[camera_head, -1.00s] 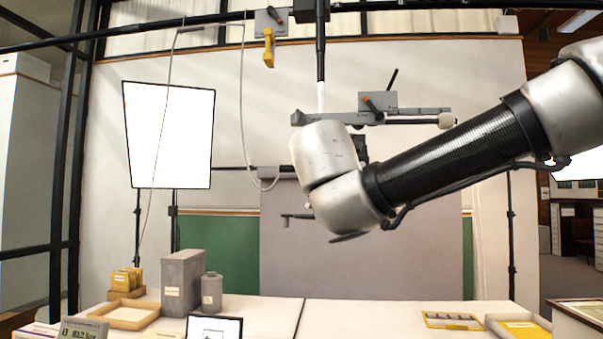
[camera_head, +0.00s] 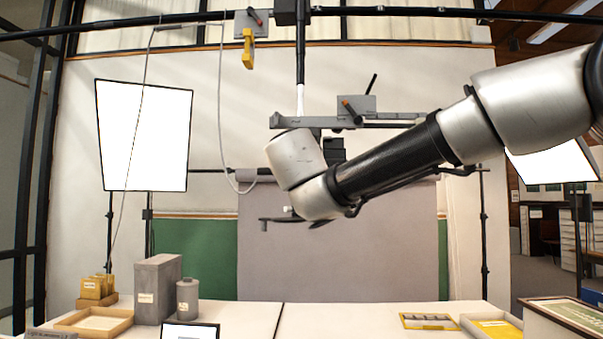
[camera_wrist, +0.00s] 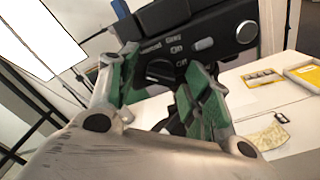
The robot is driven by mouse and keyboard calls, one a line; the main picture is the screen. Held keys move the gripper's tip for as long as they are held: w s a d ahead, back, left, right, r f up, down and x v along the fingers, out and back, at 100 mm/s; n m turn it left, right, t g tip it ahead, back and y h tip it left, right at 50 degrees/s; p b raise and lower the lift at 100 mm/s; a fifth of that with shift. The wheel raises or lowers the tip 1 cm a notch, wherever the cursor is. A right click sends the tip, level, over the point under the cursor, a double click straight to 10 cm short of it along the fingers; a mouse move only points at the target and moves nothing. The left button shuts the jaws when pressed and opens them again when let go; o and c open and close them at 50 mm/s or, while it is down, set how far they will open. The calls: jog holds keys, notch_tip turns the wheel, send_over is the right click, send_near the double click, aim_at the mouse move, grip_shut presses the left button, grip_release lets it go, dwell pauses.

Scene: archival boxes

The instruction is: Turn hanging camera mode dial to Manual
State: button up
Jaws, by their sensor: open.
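A dark rounded part, possibly the dial (camera_wrist: 160,71), shows between the fingers. I cannot tell whether the fingers touch it. The dial's setting is not readable. In the head view my wrist hides most of the gripper.
A grey bracket (camera_head: 350,121) hangs from the overhead rail (camera_head: 400,11). A bright light panel (camera_head: 143,135) stands left. The white table (camera_head: 340,318) below holds a tall grey box (camera_head: 157,289), a grey canister (camera_head: 187,297) and trays. A cable hangs left of the bracket.

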jog(key=c, duration=1)
jog(key=shift+c, duration=0.2)
jog(key=shift+m, duration=0.4)
jog(key=m, duration=0.4)
jog(key=shift+m, duration=2.5)
